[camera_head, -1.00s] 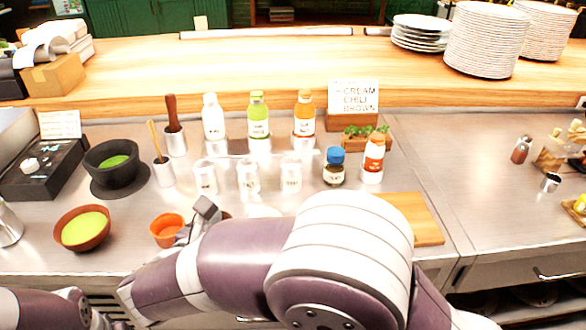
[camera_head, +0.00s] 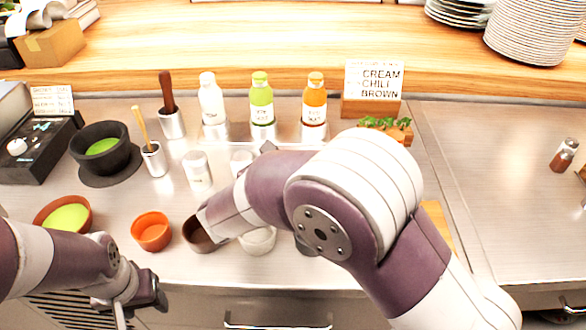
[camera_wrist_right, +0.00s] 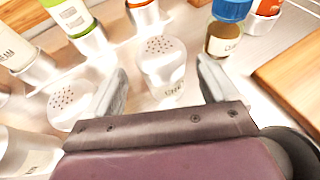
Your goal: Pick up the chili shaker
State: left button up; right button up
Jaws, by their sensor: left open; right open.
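In the right wrist view, a white shaker (camera_wrist_right: 165,62) with a perforated top stands on the counter between the open fingers of my right gripper (camera_wrist_right: 161,72). Its partly cut-off label seems to start with "CHI". The gripper is not closed on it. A second white shaker (camera_wrist_right: 70,106) stands to its left. In the head view my right arm hides the right gripper and the chili shaker; two white shakers (camera_head: 197,171) and (camera_head: 241,162) show left of the arm. My left gripper (camera_head: 140,298) is open and empty at the counter's front edge.
A blue-lidded jar (camera_wrist_right: 228,28) stands beyond the right finger. Bottles (camera_head: 262,104) line the back. An orange bowl (camera_head: 152,232) and a brown bowl (camera_head: 196,238) sit near the front. A wooden board (camera_wrist_right: 292,75) lies at right. The right counter is mostly clear.

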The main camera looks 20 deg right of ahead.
jog(key=x, duration=0.3)
jog(key=shift+d+f, duration=0.15)
jog(key=shift+d, duration=0.15)
jog(key=c, duration=1.1)
